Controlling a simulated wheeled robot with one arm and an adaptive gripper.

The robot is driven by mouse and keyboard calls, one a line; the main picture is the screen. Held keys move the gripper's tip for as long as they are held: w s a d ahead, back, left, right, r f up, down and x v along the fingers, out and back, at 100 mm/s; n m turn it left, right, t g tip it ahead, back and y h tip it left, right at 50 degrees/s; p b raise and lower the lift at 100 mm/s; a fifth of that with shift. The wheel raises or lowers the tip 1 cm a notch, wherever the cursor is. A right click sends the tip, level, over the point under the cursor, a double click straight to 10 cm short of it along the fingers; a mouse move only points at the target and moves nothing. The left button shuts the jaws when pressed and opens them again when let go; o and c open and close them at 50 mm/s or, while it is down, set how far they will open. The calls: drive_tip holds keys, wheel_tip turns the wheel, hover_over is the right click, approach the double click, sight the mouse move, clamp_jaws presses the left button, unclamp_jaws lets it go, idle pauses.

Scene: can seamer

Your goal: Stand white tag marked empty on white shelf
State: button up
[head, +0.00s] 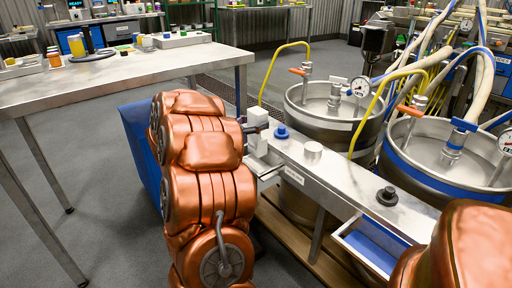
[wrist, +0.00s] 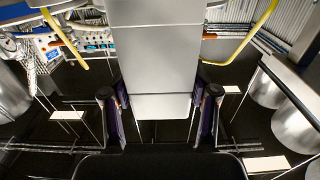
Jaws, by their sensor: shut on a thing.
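My gripper (wrist: 158,100) shows in the wrist view with its dark fingers on either side of a pale grey-white panel (wrist: 155,62). The panel fits the white tag, and the fingers are shut on it. No writing shows on this face. I cannot pick out the word "empty" anywhere. I cannot tell for sure which surface is the white shelf.
A blue cap (head: 281,132), a metal cylinder (head: 313,151) and a black knob (head: 387,195) stand on the bench. Steel kettles (head: 334,120) with yellow hoses stand behind it. A white-edged blue tray (head: 372,250) sits at its front. A steel table (head: 130,72) stands left.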

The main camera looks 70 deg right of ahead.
sight(252, 138)
drive_tip(key=shift+f+b, duration=0.95)
drive_tip(key=shift+f, duration=1.85)
drive_tip(key=o, duration=1.6)
drive_tip(key=shift+c, duration=0.2)
drive_tip(key=shift+w+a, duration=0.15)
drive_tip(key=p+v, duration=0.4)
drive_tip(key=v, duration=0.7)
drive_tip(key=shift+w+a, duration=0.15)
drive_tip(key=shift+a, duration=0.15)
